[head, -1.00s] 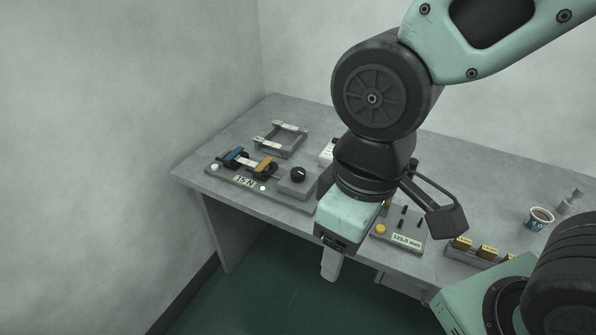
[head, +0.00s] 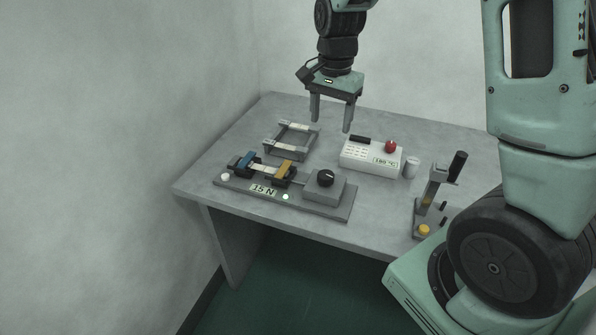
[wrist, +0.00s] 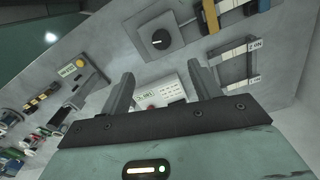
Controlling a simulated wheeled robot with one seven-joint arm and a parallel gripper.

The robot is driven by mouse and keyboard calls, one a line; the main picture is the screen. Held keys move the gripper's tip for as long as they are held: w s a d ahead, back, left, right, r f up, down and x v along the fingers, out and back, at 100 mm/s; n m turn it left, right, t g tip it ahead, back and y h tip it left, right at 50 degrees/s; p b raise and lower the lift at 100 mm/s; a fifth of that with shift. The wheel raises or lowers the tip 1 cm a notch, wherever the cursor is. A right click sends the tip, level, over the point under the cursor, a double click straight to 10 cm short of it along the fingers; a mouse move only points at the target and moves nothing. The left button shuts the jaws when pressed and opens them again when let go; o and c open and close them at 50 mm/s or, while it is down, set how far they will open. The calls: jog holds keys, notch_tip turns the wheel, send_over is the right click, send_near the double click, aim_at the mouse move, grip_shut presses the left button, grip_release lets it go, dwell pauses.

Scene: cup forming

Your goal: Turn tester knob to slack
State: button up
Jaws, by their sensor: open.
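The tester (head: 340,208) is a grey base near the table's front left edge, with a plate reading 15 N. Its black knob (head: 326,178) sits on a raised grey block at the right end; the knob also shows in the wrist view (wrist: 160,40). A pale strip (head: 262,168) spans between a blue clamp (head: 243,160) and a yellow clamp (head: 283,171). My gripper (head: 331,124) is open and empty, pointing down above the back of the table, behind the knob and well clear of it.
A grey frame (head: 272,149) stands behind the tester. A white box (head: 358,157) with a red knob and a 180 °C display is behind and right of the tester knob.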

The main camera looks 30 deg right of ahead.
aim_at(326, 174)
jog(key=f, duration=0.6)
jog(key=f+p, duration=0.1)
jog(key=f, duration=1)
jog(key=shift+w+d+f, duration=0.25)
jog(key=shift+f, duration=0.05)
jog(key=c, duration=1)
